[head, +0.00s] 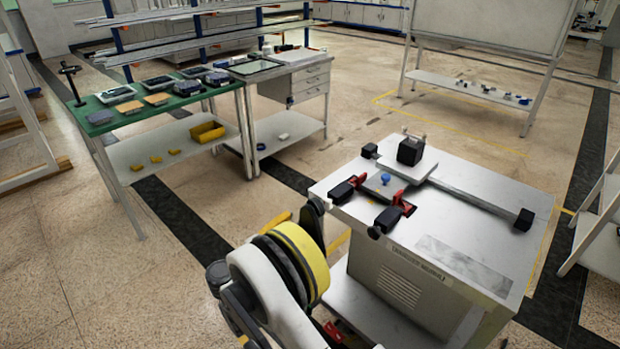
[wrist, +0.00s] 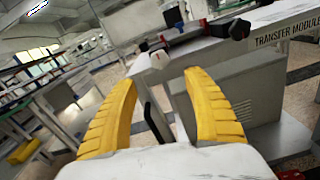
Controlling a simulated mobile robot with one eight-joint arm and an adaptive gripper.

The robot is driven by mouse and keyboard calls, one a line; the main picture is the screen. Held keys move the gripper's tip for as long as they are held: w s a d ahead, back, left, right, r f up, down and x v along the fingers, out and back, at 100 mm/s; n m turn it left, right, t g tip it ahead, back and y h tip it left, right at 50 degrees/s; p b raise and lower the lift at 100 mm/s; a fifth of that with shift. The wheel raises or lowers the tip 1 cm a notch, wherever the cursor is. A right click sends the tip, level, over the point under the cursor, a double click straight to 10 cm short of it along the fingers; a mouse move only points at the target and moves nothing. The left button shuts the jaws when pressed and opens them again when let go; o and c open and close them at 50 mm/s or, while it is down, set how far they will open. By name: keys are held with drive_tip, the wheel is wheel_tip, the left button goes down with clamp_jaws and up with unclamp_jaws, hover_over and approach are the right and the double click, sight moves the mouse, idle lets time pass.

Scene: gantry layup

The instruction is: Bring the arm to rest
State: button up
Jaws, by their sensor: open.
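My gripper (wrist: 160,80) is open, its two yellow fingers spread wide with nothing between them in the wrist view. In the head view my arm fills the lower middle, and its white and yellow links hide most of the gripper. The gripper is beside the left side of a white cabinet labelled as a transfer module (head: 450,185), which also shows behind the fingers in the wrist view (wrist: 235,48). I cannot tell the exact gap between the fingers and the cabinet.
The cabinet top carries red-and-black clamps (head: 396,212), a blue knob (head: 385,178) and a black block (head: 410,151). A green-topped table (head: 98,128) with several parts stands at the left. A yellow bin (head: 207,132) is on its lower shelf. Open floor (head: 190,195) lies between.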

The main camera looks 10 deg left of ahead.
drive_tip(key=w+d+r+m+g+y, duration=0.25)
drive_tip(key=d+r+m+g, duration=0.35)
drive_tip(key=d+r, duration=0.8)
drive_tip(key=s+d+r+m+g+y, duration=0.1)
drive_tip(key=s+d+r+m+y, duration=0.25)
drive_tip(key=s+d+m, duration=0.6)
drive_tip(key=s+d+m+y, duration=0.2)
drive_tip(key=s+m, duration=0.3)
drive_tip(key=s, duration=0.6)
drive_tip(key=s+d+m+y, duration=0.3)
drive_tip(key=s+m, duration=0.3)
drive_tip(key=s, duration=0.5)
drive_tip(key=shift+d, duration=0.35)
drive_tip(key=shift+s, duration=0.1)
